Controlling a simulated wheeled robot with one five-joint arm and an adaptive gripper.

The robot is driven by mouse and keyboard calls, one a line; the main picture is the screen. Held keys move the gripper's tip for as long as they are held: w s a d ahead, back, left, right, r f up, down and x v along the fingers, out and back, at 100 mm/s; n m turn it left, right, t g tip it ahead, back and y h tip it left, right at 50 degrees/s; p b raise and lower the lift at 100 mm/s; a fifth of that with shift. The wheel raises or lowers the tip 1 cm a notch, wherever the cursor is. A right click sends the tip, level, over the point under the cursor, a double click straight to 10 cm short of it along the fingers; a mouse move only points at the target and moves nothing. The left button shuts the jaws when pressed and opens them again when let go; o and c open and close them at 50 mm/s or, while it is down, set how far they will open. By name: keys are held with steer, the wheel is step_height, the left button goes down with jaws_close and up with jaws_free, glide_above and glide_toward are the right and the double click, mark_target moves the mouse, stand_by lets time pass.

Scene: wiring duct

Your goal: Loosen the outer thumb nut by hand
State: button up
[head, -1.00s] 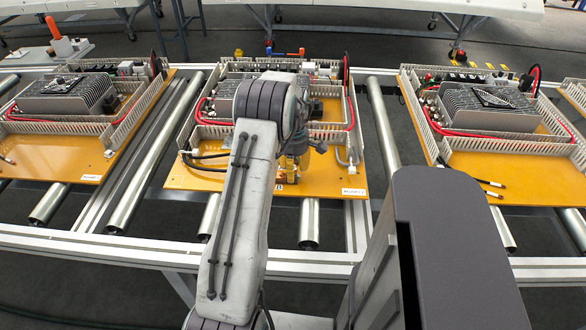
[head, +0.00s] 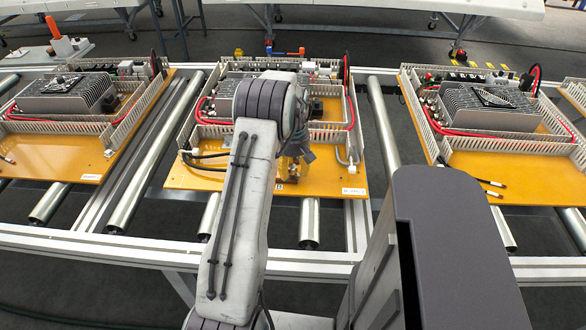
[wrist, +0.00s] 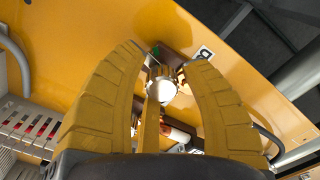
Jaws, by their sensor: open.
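In the wrist view my gripper (wrist: 170,70) is open, its two long ribbed fingers spread to either side of a bright round metal part (wrist: 162,90). This looks like a thumb nut or its stud end, but glare hides its detail. I see a gap to each finger, and I cannot tell the depth between them. A dark block with brownish metal parts lies around it on the yellow board (wrist: 252,70). In the head view my arm hides most of the work spot on the middle board (head: 215,178).
The middle board carries a finned unit, pale slotted duct walls (head: 225,131), red cable and black leads (head: 205,157). Similar boards stand left (head: 60,165) and right (head: 470,170) on the roller conveyor. In the wrist view a slotted duct (wrist: 30,125) lies at left.

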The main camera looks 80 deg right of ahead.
steer(key=o, duration=0.7)
steer(key=shift+c, duration=0.2)
steer(key=shift+r, duration=0.1)
step_height(320, 180, up, 12)
stand_by(0.3)
stand_by(0.3)
step_height(320, 180, up, 7)
steer(key=p, duration=0.7)
glide_above(293, 166)
stand_by(1.0)
